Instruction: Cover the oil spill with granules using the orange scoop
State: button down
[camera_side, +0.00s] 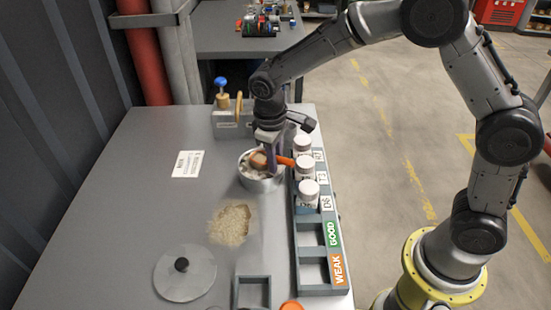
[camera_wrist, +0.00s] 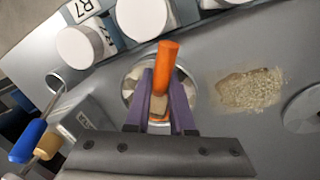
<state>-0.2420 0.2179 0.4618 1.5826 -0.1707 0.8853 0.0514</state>
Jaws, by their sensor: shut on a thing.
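My gripper (camera_side: 271,158) points down over the round metal pot (camera_side: 258,184), beside the bottle rack. Its purple fingers (camera_wrist: 161,88) are shut on the orange scoop (camera_wrist: 168,60), whose orange handle (camera_side: 286,161) sticks out to the right in the side view. The scoop's bowl is at the pot's mouth; how deep it sits is partly hidden by the fingers. The pot also shows behind the fingers in the wrist view (camera_wrist: 132,83). A patch of beige granules (camera_side: 232,225) lies on the grey table in front of the pot and also shows in the wrist view (camera_wrist: 252,89). No dark oil shows around it.
A round lid with a black knob (camera_side: 185,272) lies at the front left. A rack (camera_side: 312,270) with white-capped bottles (camera_side: 305,167) and GOOD and WEAK slots stands close right of the pot. A holder with a blue-knobbed tool (camera_side: 221,85) is behind. The table's left side is clear around a label (camera_side: 188,164).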

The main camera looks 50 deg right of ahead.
dwell(0.4)
jog(key=shift+r, duration=3.5)
jog(key=w+d+f, duration=0.1)
jog(key=w+d, duration=0.3)
jog(key=d, duration=0.3)
jog(key=m, duration=0.2)
send_over(259, 161)
jog(key=shift+a+f, duration=0.35)
jog(key=shift+f, duration=0.5)
jog(key=s+a+f+n, duration=0.1)
jog(key=s+a+n, duration=0.1)
jog(key=a, duration=0.5)
jog(key=shift+s+a+f, duration=0.15)
jog(key=shift+a+f, duration=0.05)
jog(key=shift+f, duration=1.3)
jog(key=shift+s+a+f, duration=0.1)
jog(key=shift+a+f, duration=0.05)
jog(key=shift+f, duration=1.35)
